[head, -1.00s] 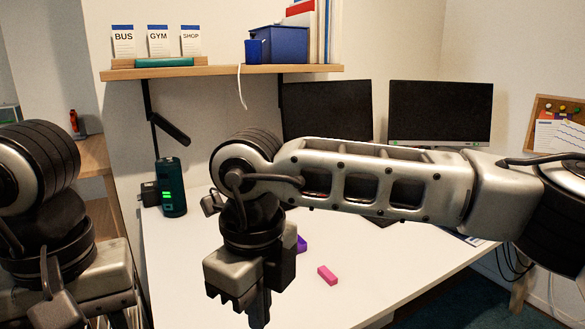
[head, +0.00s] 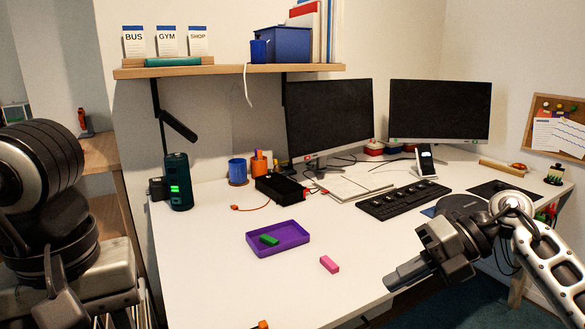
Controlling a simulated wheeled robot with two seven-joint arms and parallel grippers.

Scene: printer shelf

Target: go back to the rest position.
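My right gripper (head: 405,272) is at the lower right, over the front edge of the desk, pointing left and down. It holds nothing that I can see, and the gap between its fingers cannot be made out. My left arm stands at the left edge of the view; its gripper's fingertips are not visible. A purple tray (head: 305,238) lies on the white desk (head: 215,270) with a green block (head: 269,240) inside it. A pink block (head: 329,264) lies on the desk to the right of the tray, apart from it.
Two monitors (head: 328,120) stand at the back, with a keyboard (head: 403,200) and a phone on a stand (head: 426,163) in front. A wall shelf (head: 220,71) holds cards and a blue bin. A dark green device (head: 178,182) stands at the desk's left.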

